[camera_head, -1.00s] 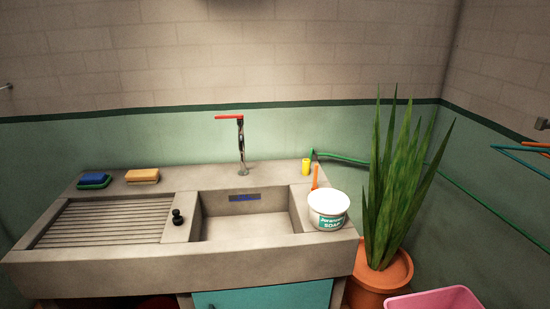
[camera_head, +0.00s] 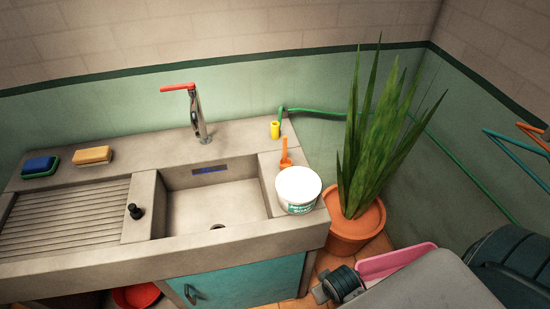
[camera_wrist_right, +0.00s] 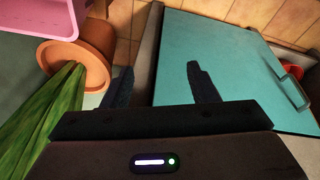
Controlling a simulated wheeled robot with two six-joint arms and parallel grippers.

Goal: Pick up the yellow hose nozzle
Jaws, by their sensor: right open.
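The yellow hose nozzle (camera_head: 275,129) stands on the back right ledge of the stone sink (camera_head: 235,135), at the end of a green hose (camera_head: 320,113). It does not show in the right wrist view. My right arm comes in at the lower right of the head view, well below and to the right of the nozzle. In the right wrist view my right gripper (camera_wrist_right: 160,86) is open and empty, with its fingers apart in front of the turquoise cabinet door (camera_wrist_right: 232,70). My left gripper is not in view.
A white soap tub (camera_head: 298,187) and an orange tool (camera_head: 286,155) stand in front of the nozzle. A tall plant (camera_head: 368,150) in a terracotta pot (camera_head: 350,232) is to the right. A faucet (camera_head: 197,115) rises left of the nozzle. A pink bin (camera_head: 390,260) is on the floor.

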